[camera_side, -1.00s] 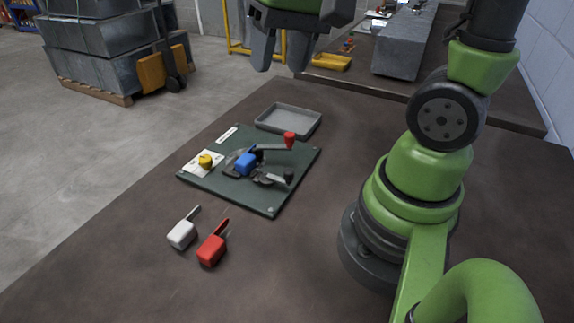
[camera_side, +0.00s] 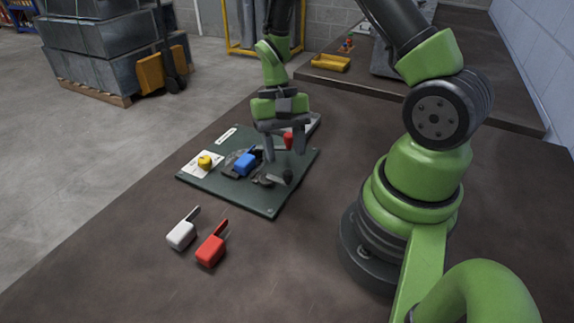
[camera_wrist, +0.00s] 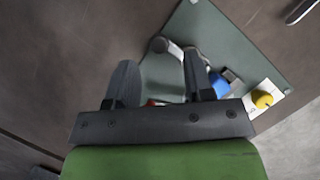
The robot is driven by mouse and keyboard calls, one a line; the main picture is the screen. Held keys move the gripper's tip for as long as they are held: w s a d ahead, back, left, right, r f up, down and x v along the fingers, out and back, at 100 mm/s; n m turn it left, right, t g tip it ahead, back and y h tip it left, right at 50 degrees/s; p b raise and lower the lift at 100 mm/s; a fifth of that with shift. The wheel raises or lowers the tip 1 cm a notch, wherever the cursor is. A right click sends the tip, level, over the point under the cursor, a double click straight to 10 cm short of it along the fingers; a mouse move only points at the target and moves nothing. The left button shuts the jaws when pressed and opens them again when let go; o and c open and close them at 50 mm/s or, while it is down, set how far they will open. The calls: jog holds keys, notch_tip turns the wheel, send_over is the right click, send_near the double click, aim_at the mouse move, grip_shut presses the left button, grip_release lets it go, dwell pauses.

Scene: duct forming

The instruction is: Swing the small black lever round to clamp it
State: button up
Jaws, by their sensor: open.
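The small black lever's knob (camera_side: 288,175) stands near the right front part of the green plate (camera_side: 262,204). In the wrist view the dark knob (camera_wrist: 158,45) shows at the end of a pale arm, between and just beyond my fingertips. My gripper (camera_side: 284,156) is open and points down above the plate, its fingertips over the lever area. The fingers (camera_wrist: 160,60) are wide apart with nothing gripped. The blue block (camera_side: 245,164) sits on the plate left of the lever. The long lever's red handle (camera_side: 289,139) is partly hidden behind my gripper.
A yellow knob (camera_side: 205,161) sits on a white label at the plate's left. A white-handled tool (camera_side: 181,235) and a red-handled tool (camera_side: 210,250) lie in front on the brown table.

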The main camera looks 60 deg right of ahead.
aim_at(287, 171)
jog(key=shift+x, duration=1.95)
grip_shut()
